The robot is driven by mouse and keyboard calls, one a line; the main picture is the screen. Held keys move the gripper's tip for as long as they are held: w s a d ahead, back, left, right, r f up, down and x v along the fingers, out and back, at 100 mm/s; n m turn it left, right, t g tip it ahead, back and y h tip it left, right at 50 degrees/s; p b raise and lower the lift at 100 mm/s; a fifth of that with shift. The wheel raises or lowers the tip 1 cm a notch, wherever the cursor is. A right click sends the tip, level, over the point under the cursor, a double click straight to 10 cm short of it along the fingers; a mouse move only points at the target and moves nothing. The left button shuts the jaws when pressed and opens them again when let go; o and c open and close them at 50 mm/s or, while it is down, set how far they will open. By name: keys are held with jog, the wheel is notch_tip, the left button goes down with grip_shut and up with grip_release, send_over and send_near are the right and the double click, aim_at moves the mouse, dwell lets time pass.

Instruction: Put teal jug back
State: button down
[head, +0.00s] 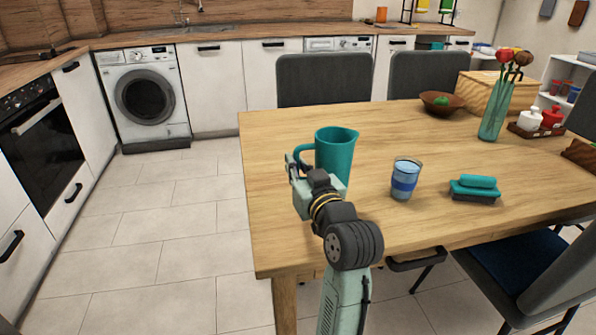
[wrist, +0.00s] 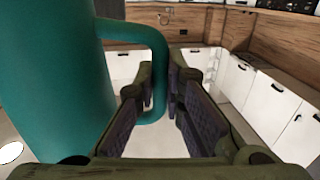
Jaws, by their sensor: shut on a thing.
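The teal jug (head: 338,152) stands upright at the near left part of the wooden table (head: 262,200), its handle to the left; I cannot tell whether its base touches the table. My gripper (head: 297,165) is at the jug's handle side, and my wrist hides the jug's lower part. In the wrist view the jug (wrist: 55,75) fills the left side. Its handle (wrist: 158,60) runs down between the two fingers of my gripper (wrist: 160,95), which is shut on the handle.
A blue-banded cup (head: 405,180) and a teal sponge-like block (head: 475,185) stand right of the jug. A brown bowl (head: 447,102), a wooden box (head: 492,96) and a glass vase (head: 495,112) are farther back. Grey chairs (head: 325,78) line the table. The floor at left is clear.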

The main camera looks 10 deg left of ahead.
jog(key=shift+w, duration=0.8)
jog(key=shift+f, duration=1.7)
jog(key=shift+f, duration=0.2)
jog(key=c, duration=1.7)
grip_release()
